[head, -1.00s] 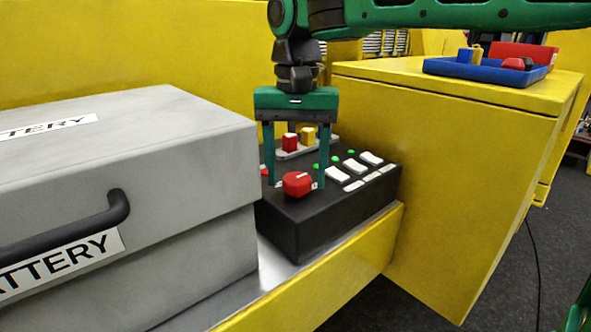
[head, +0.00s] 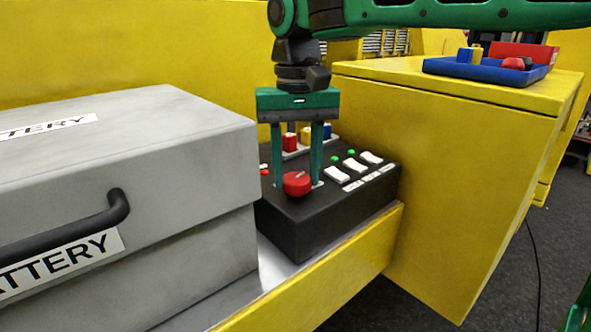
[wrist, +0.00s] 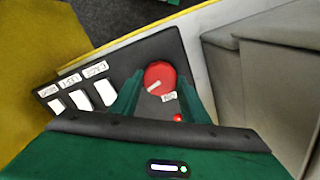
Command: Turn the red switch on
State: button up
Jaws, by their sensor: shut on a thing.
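The red switch (head: 297,184) is a round knob with a pale pointer line, on the front left of a black control box (head: 330,215). It also shows in the wrist view (wrist: 159,77), where the pointer line lies at a slant beside a small white label. My gripper (head: 298,184) points down over the box, with one green finger on each side of the knob. In the wrist view my gripper (wrist: 158,92) is shut on the knob. The knob stays seated on the box.
A grey battery case (head: 150,165) stands close on the left. White rocker switches (head: 337,174) lie right of the knob, and coloured blocks (head: 305,135) stand behind. A yellow cabinet (head: 440,170) on the right carries a blue tray (head: 480,70).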

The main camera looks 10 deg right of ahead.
jog(key=n, duration=1.1)
jog(key=shift+w+r+n, duration=0.1)
jog(key=shift+n, duration=1.8)
jog(key=o, duration=1.1)
jog(key=shift+c, duration=0.2)
